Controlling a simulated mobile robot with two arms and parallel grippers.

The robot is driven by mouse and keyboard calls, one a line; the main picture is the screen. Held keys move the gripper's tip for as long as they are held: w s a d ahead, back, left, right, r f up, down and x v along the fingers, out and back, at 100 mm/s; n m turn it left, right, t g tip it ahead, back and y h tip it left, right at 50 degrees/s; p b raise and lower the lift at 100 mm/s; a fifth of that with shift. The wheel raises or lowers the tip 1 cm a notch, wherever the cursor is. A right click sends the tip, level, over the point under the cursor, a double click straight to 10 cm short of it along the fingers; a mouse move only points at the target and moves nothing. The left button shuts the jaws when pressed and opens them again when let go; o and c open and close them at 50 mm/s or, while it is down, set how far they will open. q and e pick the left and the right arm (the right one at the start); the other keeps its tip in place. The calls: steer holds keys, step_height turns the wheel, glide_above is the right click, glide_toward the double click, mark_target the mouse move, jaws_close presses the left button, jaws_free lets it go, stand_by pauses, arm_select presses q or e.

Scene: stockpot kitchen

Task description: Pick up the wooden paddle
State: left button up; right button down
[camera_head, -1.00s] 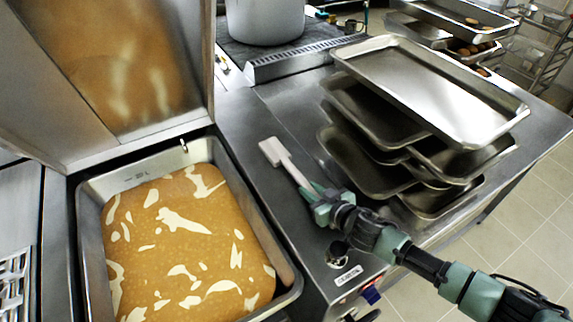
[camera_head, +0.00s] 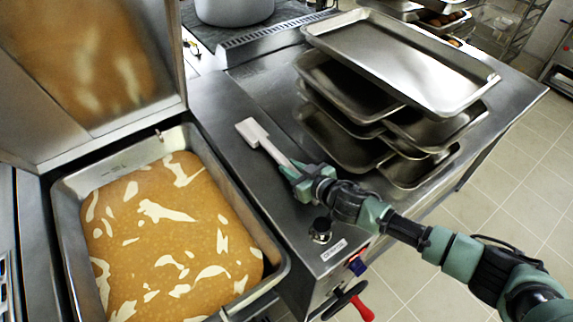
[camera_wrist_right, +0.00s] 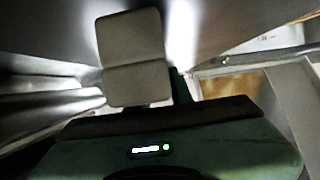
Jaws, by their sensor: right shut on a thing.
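The wooden paddle (camera_head: 251,131) shows as a pale, flat rectangular head on a thin light handle, over the steel counter right of the pan. My right gripper (camera_head: 296,174) is shut on the handle at the end away from the head. Its fingers hide the handle's end. I cannot tell whether the head touches the counter or is slightly above it. In the right wrist view the paddle head (camera_wrist_right: 132,60) stands out beyond the dark gripper body, dimly lit. My left gripper is in neither view.
A deep pan (camera_head: 273,270) of orange-brown food with pale patches is at left under a raised lid (camera_head: 90,60). Stacked steel trays (camera_head: 400,55) are right of the paddle. A grey pot (camera_head: 234,8) stands behind. A knob (camera_head: 320,230) and red handle (camera_head: 350,303) are at the counter's front.

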steer(key=shift+r, duration=0.3)
steer(key=s+d, duration=0.1)
steer(key=s+d+b, duration=0.1)
steer(key=s, duration=0.1)
steer(key=shift+s+d+f+b, duration=0.15)
steer(key=shift+d+f+b, duration=0.05)
steer(key=shift+d+b, duration=0.1)
step_height(320, 180, up, 14)
steer(key=shift+a+r, duration=0.15)
